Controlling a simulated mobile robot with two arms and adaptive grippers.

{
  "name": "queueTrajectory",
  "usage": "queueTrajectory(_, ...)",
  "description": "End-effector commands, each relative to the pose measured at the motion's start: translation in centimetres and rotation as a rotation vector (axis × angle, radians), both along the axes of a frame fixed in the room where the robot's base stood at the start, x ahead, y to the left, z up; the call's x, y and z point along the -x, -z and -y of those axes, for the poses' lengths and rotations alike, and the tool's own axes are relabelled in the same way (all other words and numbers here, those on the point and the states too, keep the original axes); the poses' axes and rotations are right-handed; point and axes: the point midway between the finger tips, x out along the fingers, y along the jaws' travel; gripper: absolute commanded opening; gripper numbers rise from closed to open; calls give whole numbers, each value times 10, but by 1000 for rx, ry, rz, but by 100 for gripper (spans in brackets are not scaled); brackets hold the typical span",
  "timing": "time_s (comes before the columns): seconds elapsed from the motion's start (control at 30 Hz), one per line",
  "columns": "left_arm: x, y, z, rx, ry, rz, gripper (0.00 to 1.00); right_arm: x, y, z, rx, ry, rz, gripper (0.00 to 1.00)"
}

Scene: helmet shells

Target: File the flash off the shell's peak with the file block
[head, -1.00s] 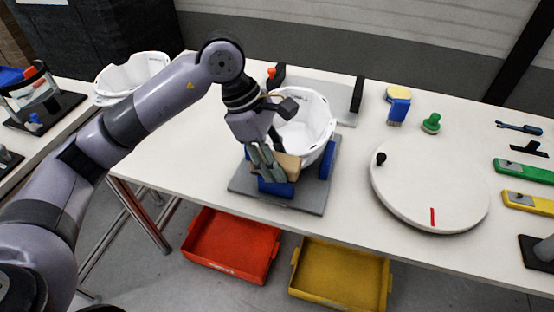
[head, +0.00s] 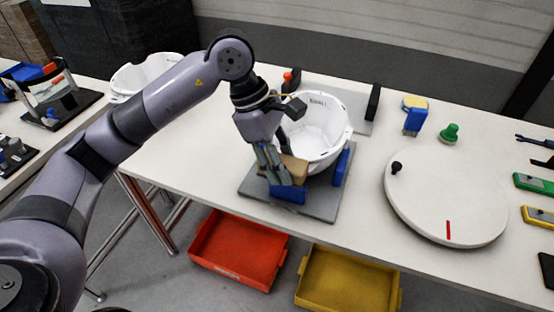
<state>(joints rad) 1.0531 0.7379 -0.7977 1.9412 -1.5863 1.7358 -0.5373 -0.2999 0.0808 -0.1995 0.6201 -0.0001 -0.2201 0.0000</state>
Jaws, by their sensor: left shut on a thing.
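The white helmet shell (head: 325,128) sits open side up in a fixture with a grey base plate (head: 318,205) and blue pads (head: 341,167). The tan file block (head: 297,166) is in my left gripper (head: 280,172), which is shut on it. The block is at the near left edge of the shell, just above a blue pad. The gripper hides part of the block and the shell's near edge, so I cannot tell whether they touch. My right gripper is out of view.
A white turntable (head: 445,200) with a black knob and red mark is to the right. A blue brush (head: 414,121) and a green knob (head: 450,133) stand behind it. A red bin (head: 239,250) and a yellow bin (head: 348,280) are below the table edge. Another white shell (head: 140,75) is at far left.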

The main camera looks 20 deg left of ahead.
Motion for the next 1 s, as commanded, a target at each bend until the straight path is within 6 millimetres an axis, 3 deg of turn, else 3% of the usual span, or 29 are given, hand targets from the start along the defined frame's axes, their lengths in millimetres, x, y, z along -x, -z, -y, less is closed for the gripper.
queueTrajectory(0.37,0,-6,0,-1,-1,1,14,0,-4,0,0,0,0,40)
queueTrajectory(1.0,-1,-71,0,0,-2,1,14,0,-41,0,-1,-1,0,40)
